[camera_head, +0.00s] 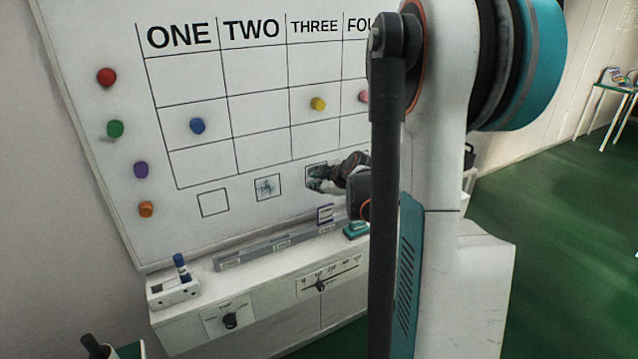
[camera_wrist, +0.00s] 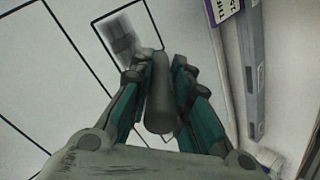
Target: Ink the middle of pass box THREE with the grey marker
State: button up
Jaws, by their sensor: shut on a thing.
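The white board (camera_head: 260,145) has columns headed ONE, TWO, THREE and FOUR, with a row of outlined boxes below. My gripper (camera_head: 322,180) is at the box under THREE (camera_head: 309,166) and partly covers it. In the wrist view my gripper (camera_wrist: 158,78) is shut on the grey marker (camera_wrist: 159,105), a plain grey cylinder. The marker's far end is near the edge of a black-outlined box (camera_wrist: 101,20). Grey smudged ink (camera_wrist: 122,38) shows inside that box. Whether the tip touches the board cannot be told.
The box under TWO (camera_head: 267,187) has a dark scribble; the box under ONE (camera_head: 213,202) is blank. Coloured magnets dot the board.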

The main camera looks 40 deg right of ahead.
jog(key=shift+w+d, duration=0.2)
jog(key=shift+w, duration=0.55)
jog(key=shift+d, duration=0.1)
jog(key=shift+s+d, duration=0.85)
jog(key=shift+d, duration=2.6)
jog(key=shift+w+a+b, duration=0.1)
jog(key=shift+w+a, duration=0.2)
jog(key=shift+a, duration=0.9)
jog(key=shift+w+a+b, duration=0.1)
jog(key=shift+w+a, duration=0.15)
jog(key=shift+a, duration=0.95)
jog(key=shift+w+a+b, duration=0.1)
jog(key=shift+w+a, duration=0.2)
jog(key=shift+a, duration=0.9)
jog(key=shift+s, duration=0.1)
jog(key=shift+s+a, duration=0.2)
jog(key=shift+s, duration=0.75)
jog(key=shift+s+a, duration=0.25)
jog(key=shift+s, duration=0.7)
jog(key=shift+s+a, duration=0.2)
jog(key=shift+s, duration=0.75)
jog(key=shift+s, duration=0.1)
